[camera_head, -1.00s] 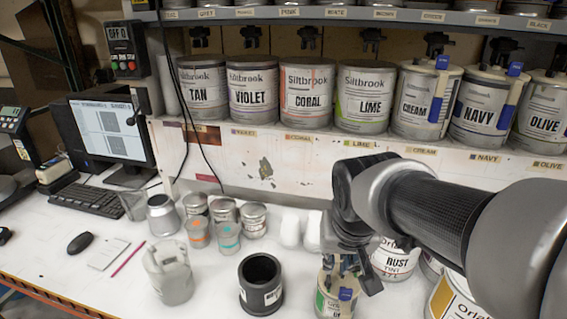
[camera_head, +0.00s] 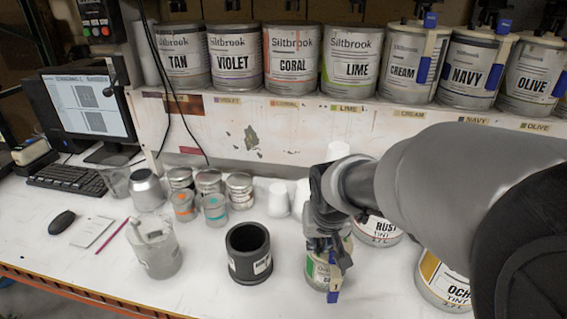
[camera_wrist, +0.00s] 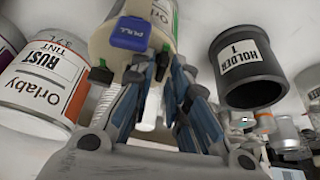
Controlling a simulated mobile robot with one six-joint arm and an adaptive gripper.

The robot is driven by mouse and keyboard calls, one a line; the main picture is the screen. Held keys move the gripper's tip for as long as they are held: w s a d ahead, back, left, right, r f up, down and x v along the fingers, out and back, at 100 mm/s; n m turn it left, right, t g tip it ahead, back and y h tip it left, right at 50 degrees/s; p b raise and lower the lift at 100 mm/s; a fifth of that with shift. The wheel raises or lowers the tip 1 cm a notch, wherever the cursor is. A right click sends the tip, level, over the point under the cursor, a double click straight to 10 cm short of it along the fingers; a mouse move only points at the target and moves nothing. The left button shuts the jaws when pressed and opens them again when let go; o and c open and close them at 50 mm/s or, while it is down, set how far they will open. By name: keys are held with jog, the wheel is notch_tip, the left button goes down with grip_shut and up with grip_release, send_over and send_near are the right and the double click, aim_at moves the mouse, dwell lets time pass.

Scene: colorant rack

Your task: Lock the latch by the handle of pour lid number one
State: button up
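A can with a green-edged label (camera_head: 318,272) stands at the front of the table in the head view. A cream lid part (camera_head: 347,262) with a blue tab (camera_head: 333,296) hangs at its right front. In the wrist view the blue tab (camera_wrist: 132,35) reads "PULL" on the cream side of the lidded can (camera_wrist: 103,45). My gripper (camera_wrist: 168,72) is at this can, its fingers on either side of a narrow gap just beneath the tab. A pale bar (camera_wrist: 151,108) shows between them. Finger contact is unclear, and my gripper hides the can's top in the head view.
A black cup marked HOLDER 1 (camera_head: 249,255) stands left of the can. The RUST can (camera_head: 378,230) and the OCHRE can (camera_head: 447,280) stand to the right. A grey jug (camera_head: 154,247) is farther left. Lidded cans, including NAVY (camera_head: 470,72), line the shelf behind.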

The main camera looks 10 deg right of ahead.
grip_shut()
jog(key=shift+n+y+p, duration=0.3)
jog(key=shift+n+p, duration=0.35)
jog(key=shift+n, duration=0.05)
grip_release()
